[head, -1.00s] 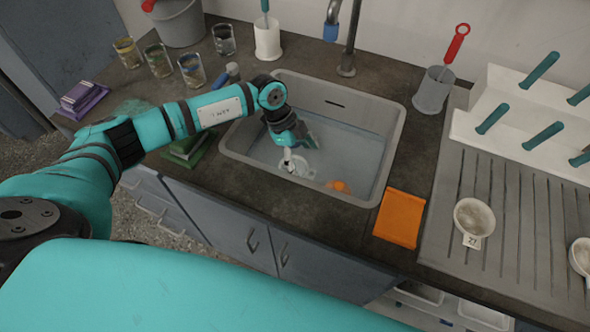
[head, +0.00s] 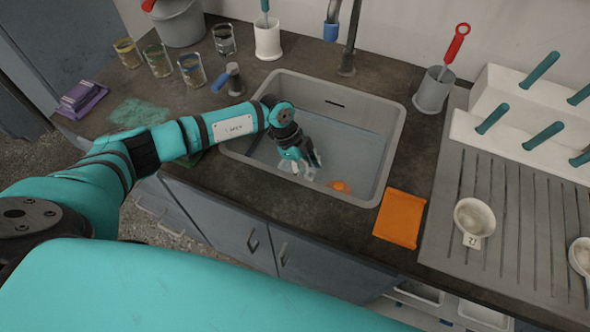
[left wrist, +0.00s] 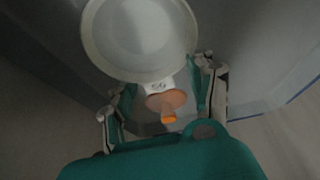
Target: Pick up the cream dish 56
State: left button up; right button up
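The cream dish (left wrist: 140,38) is round and shallow, with a small white numbered tag (left wrist: 159,86) on its near edge; the digits are too blurred to read surely. It lies in the sink, mostly hidden by my gripper in the head view. My left gripper (left wrist: 160,97) is open, reaching down into the sink (head: 397,140). Its fingers stand apart on either side of the tag and near edge of the dish. I cannot tell whether they touch it. My right gripper is not in view.
An orange round object (head: 340,187) lies in the sink near the gripper. The faucet (head: 346,50) rises behind the sink. An orange cloth (head: 400,218) lies right of it. Another tagged dish (head: 474,217) sits on the grooved drainboard (head: 500,250). Several jars stand at the back left.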

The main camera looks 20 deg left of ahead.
pick_arm(q)
grip_shut()
jog(key=shift+r, duration=0.1)
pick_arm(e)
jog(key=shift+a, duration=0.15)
